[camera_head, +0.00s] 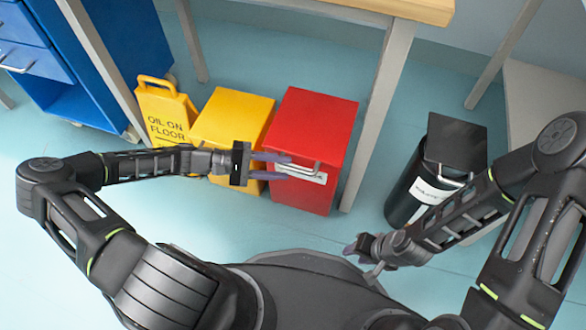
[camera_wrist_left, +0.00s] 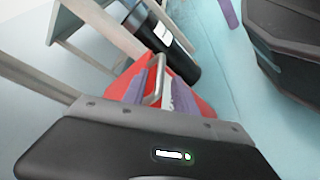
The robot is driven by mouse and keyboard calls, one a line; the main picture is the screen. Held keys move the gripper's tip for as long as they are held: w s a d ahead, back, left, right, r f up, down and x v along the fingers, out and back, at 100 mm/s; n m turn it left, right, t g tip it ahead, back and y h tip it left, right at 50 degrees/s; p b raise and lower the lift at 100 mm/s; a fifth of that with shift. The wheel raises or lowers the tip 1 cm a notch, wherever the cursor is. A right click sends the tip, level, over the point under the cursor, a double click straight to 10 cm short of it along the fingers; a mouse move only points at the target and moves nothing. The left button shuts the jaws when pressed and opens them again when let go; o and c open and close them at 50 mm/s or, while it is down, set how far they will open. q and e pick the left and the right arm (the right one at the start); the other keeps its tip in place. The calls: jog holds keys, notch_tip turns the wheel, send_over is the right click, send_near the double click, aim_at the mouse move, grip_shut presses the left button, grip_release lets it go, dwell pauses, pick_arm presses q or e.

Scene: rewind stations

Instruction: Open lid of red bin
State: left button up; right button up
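The red bin (camera_head: 338,188) stands on the floor under the table, with its flat red lid (camera_head: 312,125) closed. A silver handle (camera_head: 298,168) sticks out at the front edge of the lid, above a white label. My left gripper (camera_head: 281,166) is open at the front of the bin, its purple fingers pointing at the handle. In the left wrist view the handle (camera_wrist_left: 155,86) shows between the two fingers, with the red bin (camera_wrist_left: 203,98) behind. Contact cannot be told. My right gripper (camera_head: 360,248) hangs low in front of my body, away from the bins; its opening is unclear.
A yellow bin (camera_head: 237,112) stands close left of the red one, with a yellow floor sign (camera_head: 165,115) beyond. A table leg (camera_head: 378,115) rises just right of the red bin. A black bin (camera_head: 405,190) stands further right. Open floor lies in front.

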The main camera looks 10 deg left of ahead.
pick_arm(q)
jog(key=shift+b+x, duration=0.4)
jog(key=shift+x, duration=1.55)
grip_shut()
